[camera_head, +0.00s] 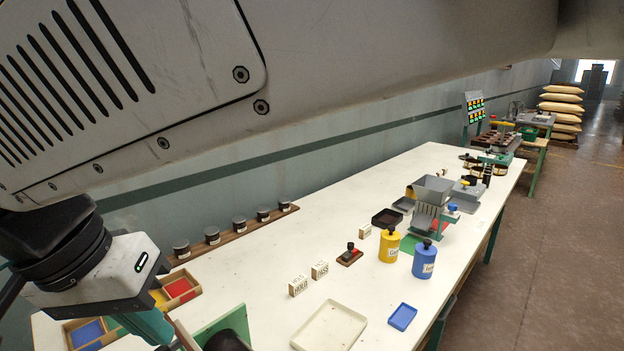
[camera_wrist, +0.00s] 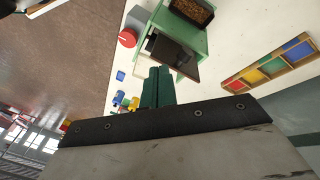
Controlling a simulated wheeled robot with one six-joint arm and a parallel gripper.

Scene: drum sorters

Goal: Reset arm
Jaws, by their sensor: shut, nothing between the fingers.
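My gripper shows in the wrist view (camera_wrist: 158,86) with its two green fingers together and nothing between them. In the head view my arm crosses the upper left, and the green gripper (camera_head: 150,326) hangs at the lower left over the near end of the white table (camera_head: 262,260). Its fingertips are partly cut off by the lower edge there. A wooden tray with coloured compartments (camera_wrist: 272,72) lies to the right in the wrist view, apart from the fingers. In the head view the tray (camera_head: 178,290) is partly hidden behind my gripper.
A green box (camera_wrist: 180,30) with a dark flap stands close beyond the fingers. The table also holds a white tray (camera_head: 330,326), a blue dish (camera_head: 402,317), yellow (camera_head: 389,247) and blue (camera_head: 424,262) bottles, and a rack of dark jars (camera_head: 240,229). The table's middle is mostly clear.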

